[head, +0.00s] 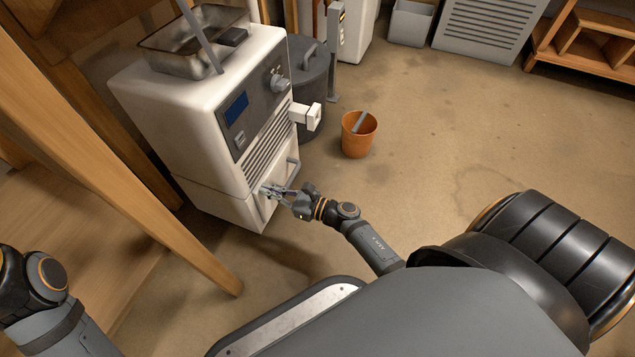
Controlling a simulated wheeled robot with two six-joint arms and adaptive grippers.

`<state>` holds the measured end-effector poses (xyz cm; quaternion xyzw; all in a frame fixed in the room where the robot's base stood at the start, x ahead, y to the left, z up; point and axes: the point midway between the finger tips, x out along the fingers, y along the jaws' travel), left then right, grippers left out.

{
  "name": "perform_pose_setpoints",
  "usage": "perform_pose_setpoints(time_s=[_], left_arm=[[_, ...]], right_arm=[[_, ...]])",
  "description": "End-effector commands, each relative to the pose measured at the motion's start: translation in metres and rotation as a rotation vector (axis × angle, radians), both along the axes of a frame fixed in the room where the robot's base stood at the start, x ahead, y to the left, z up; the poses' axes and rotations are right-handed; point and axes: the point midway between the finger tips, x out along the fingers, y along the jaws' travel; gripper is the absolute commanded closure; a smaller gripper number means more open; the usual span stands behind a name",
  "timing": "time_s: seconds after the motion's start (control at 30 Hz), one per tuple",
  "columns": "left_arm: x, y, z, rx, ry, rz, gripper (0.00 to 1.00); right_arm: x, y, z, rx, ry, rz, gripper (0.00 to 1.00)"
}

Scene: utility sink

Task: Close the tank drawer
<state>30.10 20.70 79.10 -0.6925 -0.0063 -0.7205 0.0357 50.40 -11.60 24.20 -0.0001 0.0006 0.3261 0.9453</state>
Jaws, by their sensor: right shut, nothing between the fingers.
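The white machine (180,105) stands left of centre with a dark control panel, a blue display and a slotted grille on its front. The tank drawer (225,205) is the white lower section under the grille. From this angle I cannot tell how far it stands out. My right gripper (268,189) is shut and empty, with its fingertips at the drawer's front; whether they touch it is too small to tell. My left arm shows at the lower left corner, but its gripper is out of view.
Wooden beams (130,165) stand close on the left of the machine. An orange bucket (357,140) is on the floor to its right, and a dark grey bin (308,85) stands behind. A wooden shelf (590,45) is at the far right. The floor (450,140) between is clear.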

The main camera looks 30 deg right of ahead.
Motion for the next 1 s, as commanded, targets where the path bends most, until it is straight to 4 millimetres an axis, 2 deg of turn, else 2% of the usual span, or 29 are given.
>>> perform_pose_setpoints(time_s=[0.37,0.47,0.8,1.0], left_arm=[[0.000,-0.001,-0.002,0.007,0.003,0.000,0.65],[0.000,-0.001,-0.001,0.007,0.003,0.000,0.65],[0.000,-0.001,-0.001,0.006,0.001,0.000,0.65],[0.000,-0.001,-0.001,0.005,0.001,0.000,0.65]], right_arm=[[0.001,-0.001,0.003,0.001,-0.008,-0.004,1.00],[-0.011,-0.010,0.002,-0.001,-0.005,-0.003,1.00],[-0.076,-0.060,0.000,-0.002,0.001,0.000,1.00],[-0.094,-0.074,0.001,-0.001,-0.002,-0.002,1.00]])
